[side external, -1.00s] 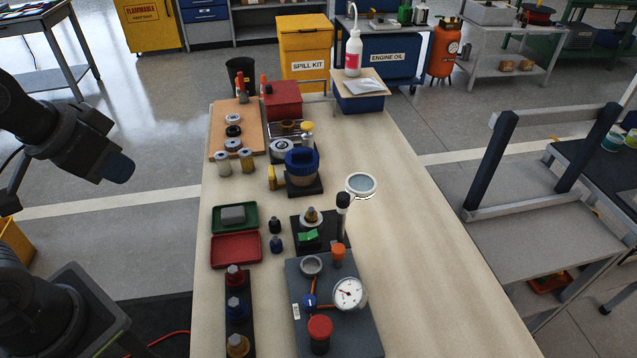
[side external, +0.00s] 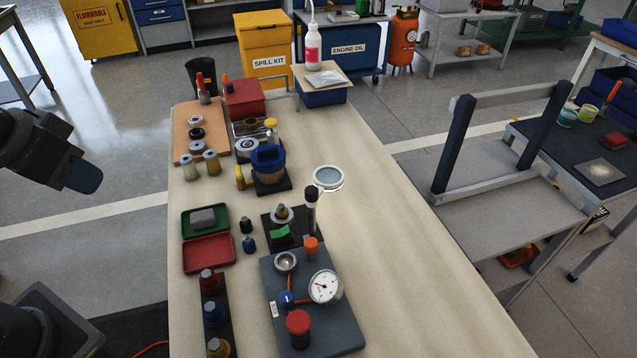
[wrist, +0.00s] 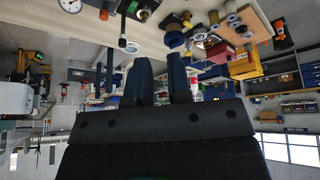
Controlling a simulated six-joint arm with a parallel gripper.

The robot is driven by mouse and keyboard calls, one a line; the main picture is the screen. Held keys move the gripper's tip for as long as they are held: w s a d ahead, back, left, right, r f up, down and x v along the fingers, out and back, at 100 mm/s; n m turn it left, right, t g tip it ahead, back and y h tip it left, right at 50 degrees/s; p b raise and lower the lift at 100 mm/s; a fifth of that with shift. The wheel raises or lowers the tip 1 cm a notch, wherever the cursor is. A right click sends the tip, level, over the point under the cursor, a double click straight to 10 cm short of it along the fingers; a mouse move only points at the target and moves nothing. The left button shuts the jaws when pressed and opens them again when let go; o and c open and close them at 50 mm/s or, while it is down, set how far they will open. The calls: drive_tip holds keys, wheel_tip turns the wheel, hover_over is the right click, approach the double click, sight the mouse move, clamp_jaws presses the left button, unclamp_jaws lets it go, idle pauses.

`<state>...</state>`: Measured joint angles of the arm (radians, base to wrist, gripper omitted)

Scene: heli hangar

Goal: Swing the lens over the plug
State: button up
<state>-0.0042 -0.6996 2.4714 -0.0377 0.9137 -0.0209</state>
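The lens (side external: 328,178) is a round pale-rimmed glass on a black post (side external: 311,205). It sits out over bare bench, up and right of the plug (side external: 282,213), not above it. The plug is a small brass-coloured piece in a grey ring on a black base with a green tag (side external: 281,232). The lens also shows in the wrist view (wrist: 131,46). My gripper (side external: 86,178) is left of the bench, well away from lens and plug. In the wrist view its two dark fingers (wrist: 161,72) stand apart with nothing between them.
A gauge block (side external: 325,286) with red and orange knobs stands in front of the plug's base. Green (side external: 206,208) and red (side external: 209,266) trays and small dark fittings lie to its left. A blue-lidded pot (side external: 268,158) stands behind. The bench's right side is clear.

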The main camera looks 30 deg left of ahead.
drive_tip(key=o, duration=0.6)
drive_tip(key=w+d+n+g+h, duration=0.3)
drive_tip(key=w+n, duration=0.1)
drive_tip(key=w, duration=0.4)
drive_tip(key=shift+w+d+f, duration=0.15)
drive_tip(key=shift+w+f, duration=0.05)
drive_tip(key=shift+o, duration=0.4)
drive_tip(key=w+d+f+n+g+h, duration=0.1)
drive_tip(key=w+f+n+g+h, duration=0.1)
drive_tip(key=w, duration=0.5)
drive_tip(key=shift+w+d+f+n+h, duration=0.4)
drive_tip(key=shift+n+h, duration=0.2)
drive_tip(key=shift+n, duration=0.5)
drive_tip(key=n+h, duration=0.7)
drive_tip(key=n, duration=0.2)
approach(309, 189)
drive_tip(key=x, duration=1)
drive_tip(key=shift+d+f, duration=0.1)
drive_tip(key=shift+d, duration=0.2)
clamp_jaws()
